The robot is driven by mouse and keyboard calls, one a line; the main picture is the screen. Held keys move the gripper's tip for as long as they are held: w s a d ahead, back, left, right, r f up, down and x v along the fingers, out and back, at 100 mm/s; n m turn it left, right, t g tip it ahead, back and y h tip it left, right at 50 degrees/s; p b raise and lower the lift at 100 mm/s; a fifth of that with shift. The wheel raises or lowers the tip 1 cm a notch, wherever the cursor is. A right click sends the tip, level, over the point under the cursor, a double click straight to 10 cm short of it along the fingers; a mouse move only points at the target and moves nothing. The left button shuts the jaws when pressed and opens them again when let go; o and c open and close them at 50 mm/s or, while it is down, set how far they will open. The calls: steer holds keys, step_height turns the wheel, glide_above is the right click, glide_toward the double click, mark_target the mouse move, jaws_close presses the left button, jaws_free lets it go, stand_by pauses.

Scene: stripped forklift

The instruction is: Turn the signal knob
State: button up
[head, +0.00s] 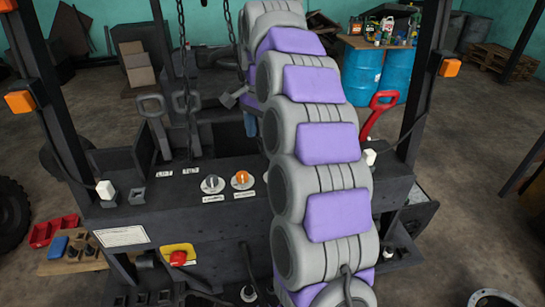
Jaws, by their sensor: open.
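A row of round knobs sits on the dark dashboard panel (160,207). One has a grey handle (212,184), and the one to its right has an orange handle (241,179). A further round part at the arm's left edge is mostly covered. Small labels lie below the knobs, too small to read, so I cannot tell which is the signal knob. My grey and purple arm rises across the panel and bends down behind itself. My gripper (236,96) shows only in part beyond the panel, above the knobs and apart from them. It is open and empty.
A red-topped yellow button (178,257) is on the front face. White-tipped levers (106,189) stand at the panel ends, and a red handle (378,112) is at right. Blue barrels (362,75) stand behind.

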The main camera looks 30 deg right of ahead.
steer(key=w+d+m, duration=0.2)
steer(key=w+d, duration=0.1)
steer(key=d, duration=0.4)
steer(key=f, duration=1.2)
steer(key=shift+s+a, duration=0.15)
steer(key=shift+s, duration=0.1)
steer(key=shift+a+f, duration=0.75)
steer(key=shift+f, duration=0.2)
steer(key=shift+a+f, duration=0.7)
steer(key=shift+f, duration=0.2)
steer(key=shift+d, duration=0.7)
steer(key=shift+d+f, duration=0.1)
steer(key=shift+d, duration=0.4)
steer(key=c, duration=0.3)
steer(key=shift+c, duration=0.8)
steer(key=shift+a, duration=0.6)
steer(key=c, duration=0.4)
steer(key=shift+c, duration=1)
